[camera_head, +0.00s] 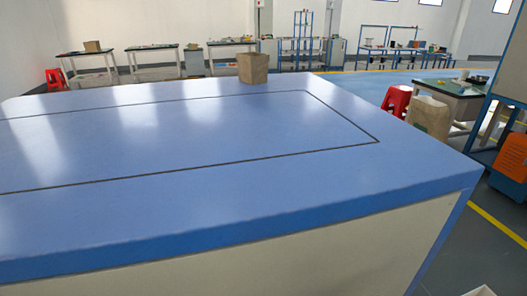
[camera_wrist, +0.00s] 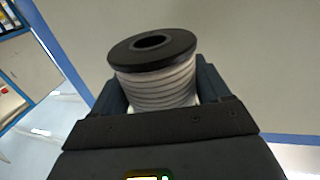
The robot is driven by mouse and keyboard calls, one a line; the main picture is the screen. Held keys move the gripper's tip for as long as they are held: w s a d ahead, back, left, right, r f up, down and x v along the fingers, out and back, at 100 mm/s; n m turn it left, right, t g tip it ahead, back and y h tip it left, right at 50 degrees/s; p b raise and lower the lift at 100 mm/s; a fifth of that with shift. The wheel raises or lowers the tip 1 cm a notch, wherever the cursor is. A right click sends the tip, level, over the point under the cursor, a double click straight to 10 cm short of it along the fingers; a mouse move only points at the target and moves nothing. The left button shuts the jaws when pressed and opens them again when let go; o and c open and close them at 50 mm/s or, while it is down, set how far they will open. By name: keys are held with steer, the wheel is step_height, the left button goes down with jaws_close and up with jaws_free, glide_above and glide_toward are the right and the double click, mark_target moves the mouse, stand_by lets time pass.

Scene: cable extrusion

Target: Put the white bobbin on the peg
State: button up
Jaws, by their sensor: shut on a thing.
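The white bobbin (camera_wrist: 160,88) shows in the wrist view, with white windings and a black flange (camera_wrist: 118,54) with a round hole at its centre. My gripper (camera_wrist: 160,98) is shut on the bobbin, with a dark finger on each side of the windings. The bobbin's lower end is hidden behind the gripper body. Neither the bobbin nor my gripper shows in the head view. I see no peg in either view.
A large blue table (camera_head: 200,190) with a dark inlaid line fills the head view. Red stools (camera_head: 396,101) and a dark-topped workbench (camera_head: 455,88) stand at the right. The tabletop is mostly clear.

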steer(key=shift+w+a+r, duration=0.1)
steer(key=shift+a+r, duration=0.05)
steer(key=shift+a, duration=2.8)
